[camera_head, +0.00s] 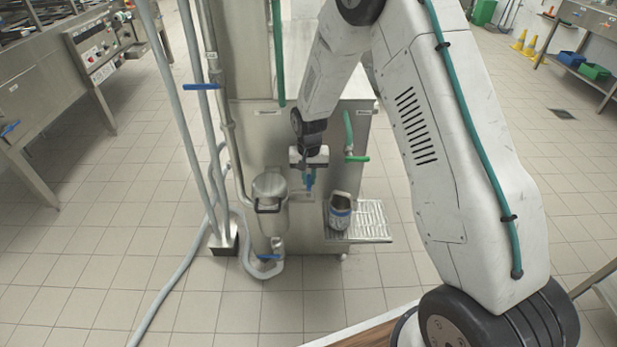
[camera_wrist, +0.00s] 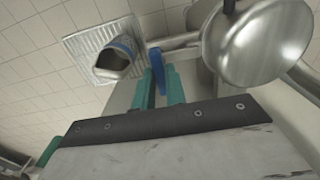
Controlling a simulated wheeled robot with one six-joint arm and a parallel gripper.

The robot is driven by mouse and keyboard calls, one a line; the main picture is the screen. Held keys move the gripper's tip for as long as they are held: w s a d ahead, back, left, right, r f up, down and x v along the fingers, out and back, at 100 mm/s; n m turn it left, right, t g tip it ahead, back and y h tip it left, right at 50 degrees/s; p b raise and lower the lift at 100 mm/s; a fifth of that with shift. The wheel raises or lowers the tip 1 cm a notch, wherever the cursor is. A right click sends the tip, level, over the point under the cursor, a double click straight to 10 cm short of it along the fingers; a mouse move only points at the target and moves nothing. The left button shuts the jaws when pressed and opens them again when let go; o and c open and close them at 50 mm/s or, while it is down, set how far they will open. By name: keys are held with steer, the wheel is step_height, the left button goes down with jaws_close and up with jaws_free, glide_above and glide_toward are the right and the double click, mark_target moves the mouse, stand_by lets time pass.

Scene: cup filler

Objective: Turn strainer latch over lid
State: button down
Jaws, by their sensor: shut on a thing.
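The strainer (camera_head: 270,200) is a steel canister left of my gripper, with a domed lid (camera_head: 270,184) and a dark bar or latch (camera_head: 266,209) at its front. In the wrist view the shiny round lid (camera_wrist: 262,45) fills the upper right, with a dark latch part (camera_wrist: 230,6) at its top edge. My gripper (camera_head: 308,180) is to the right of the strainer, apart from the latch. In the wrist view its teal fingers (camera_wrist: 158,88) are shut on a blue lever handle (camera_wrist: 157,66), on a pipe beside the canister. The handle (camera_head: 309,183) shows under my gripper.
A metal cup with a blue band (camera_head: 340,211) stands on a slotted drip tray (camera_head: 374,228) to the right. A green-handled valve (camera_head: 356,158) is above it. Floor is open in front.

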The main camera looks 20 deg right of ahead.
mark_target(309, 180)
steer(key=shift+w, duration=0.1)
stand_by(0.3)
steer(key=c, duration=1.4)
jaws_free()
steer(key=shift+c, duration=0.2)
steer(key=shift+r, duration=0.1)
step_height(309, 180, up, 8)
steer(key=shift+f, duration=0.15)
steer(key=s+d+r+n, duration=0.1)
steer(key=s+r, duration=0.7)
steer(key=s, duration=0.4)
steer(key=s+r+n, duration=0.1)
steer(key=s+r, duration=0.8)
steer(key=s, duration=0.4)
steer(key=s+d+r+n+t, duration=0.1)
steer(key=s+r, duration=0.8)
steer(key=s, duration=0.4)
steer(key=shift+s+d+n, duration=0.25)
steer(key=shift+d+n, duration=0.05)
steer(key=shift+d, duration=0.05)
